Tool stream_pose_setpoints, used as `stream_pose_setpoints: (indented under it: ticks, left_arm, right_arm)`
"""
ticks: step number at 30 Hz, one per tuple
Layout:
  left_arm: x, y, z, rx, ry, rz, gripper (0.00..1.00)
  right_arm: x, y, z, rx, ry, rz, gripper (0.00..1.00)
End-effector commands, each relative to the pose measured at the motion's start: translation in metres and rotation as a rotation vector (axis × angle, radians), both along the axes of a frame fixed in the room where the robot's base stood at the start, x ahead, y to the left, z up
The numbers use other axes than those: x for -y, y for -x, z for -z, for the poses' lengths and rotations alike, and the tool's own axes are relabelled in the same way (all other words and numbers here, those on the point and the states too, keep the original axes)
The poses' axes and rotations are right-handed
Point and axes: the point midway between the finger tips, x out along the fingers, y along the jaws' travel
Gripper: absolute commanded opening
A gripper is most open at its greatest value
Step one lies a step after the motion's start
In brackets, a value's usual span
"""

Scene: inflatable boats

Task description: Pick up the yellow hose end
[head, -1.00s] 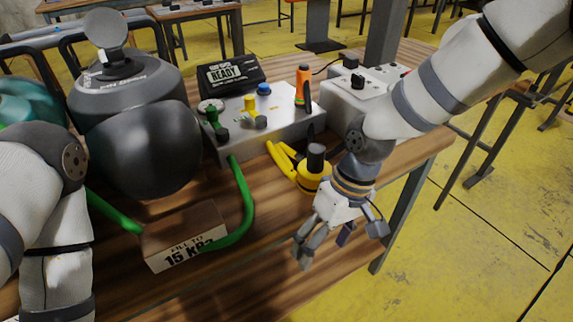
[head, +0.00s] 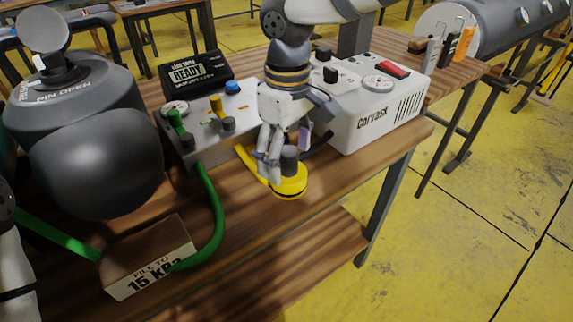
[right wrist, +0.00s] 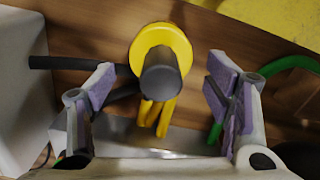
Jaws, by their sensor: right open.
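The yellow hose end (head: 289,184) is a yellow disc with a dark upright cylinder on top, at the front of the wooden table (head: 330,172). A yellow hose (head: 249,163) runs from it back towards the grey panel. In the right wrist view the hose end (right wrist: 160,67) lies between the open fingers, with its dark cylinder pointing at the camera. My right gripper (head: 285,143) is open just above and behind it, pointing down, partly covering its left side. In the wrist view the purple finger pads (right wrist: 158,92) stand apart on both sides, not touching it. My left gripper is not visible.
A white pump box (head: 375,115) stands close to the right. The grey panel (head: 240,122) with coloured knobs is behind left. A green hose (head: 212,215) curves to a labelled block (head: 150,262). A large dark grey inflatable (head: 95,150) fills the left.

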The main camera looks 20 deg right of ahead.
Motion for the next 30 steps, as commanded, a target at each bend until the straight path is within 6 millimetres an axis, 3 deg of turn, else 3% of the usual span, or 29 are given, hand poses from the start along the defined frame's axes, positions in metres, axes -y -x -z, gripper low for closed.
stream_pose_setpoints:
  ticks: [6,14,21,30]
  left_arm:
    - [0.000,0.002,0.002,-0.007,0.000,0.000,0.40]
    - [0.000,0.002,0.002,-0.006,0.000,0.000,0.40]
    - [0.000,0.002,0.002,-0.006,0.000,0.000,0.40]
    - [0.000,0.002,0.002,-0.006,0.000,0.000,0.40]
  right_arm:
    - [0.001,0.000,0.042,-0.004,-0.001,0.000,0.72]
    - [0.001,-0.001,0.048,0.001,-0.001,-0.001,0.72]
    - [0.001,-0.001,0.048,0.000,0.000,-0.001,0.25]
    - [0.001,-0.001,0.046,0.001,0.000,-0.001,0.24]
